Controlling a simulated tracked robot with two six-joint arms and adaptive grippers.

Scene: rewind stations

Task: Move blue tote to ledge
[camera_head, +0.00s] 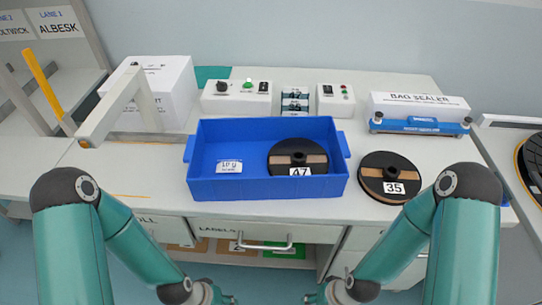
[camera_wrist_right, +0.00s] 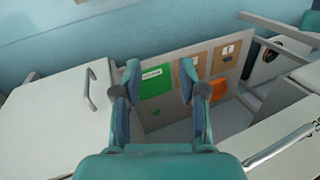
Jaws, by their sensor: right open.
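The blue tote (camera_head: 268,187) stands upright on the bench, in front of the control boxes. It holds a black reel marked 47 (camera_head: 298,157) on its right side and a white label card (camera_head: 229,166) on its left. It has a small handle tab at each end. My left gripper (camera_head: 228,299) is low at the bottom edge, below the tote and apart from it; its fingers are mostly cut off. My right gripper (camera_head: 312,298) is also low and apart from the tote. In the right wrist view its fingers (camera_wrist_right: 160,82) are spread and empty. I cannot tell which surface is the ledge.
A reel marked 35 (camera_head: 390,177) lies just right of the tote. A bag sealer (camera_head: 419,110) stands at the back right, a white box (camera_head: 165,92) at the back left. A drawer handle (camera_head: 265,243) protrudes below the bench top. The bench's left front is mostly clear.

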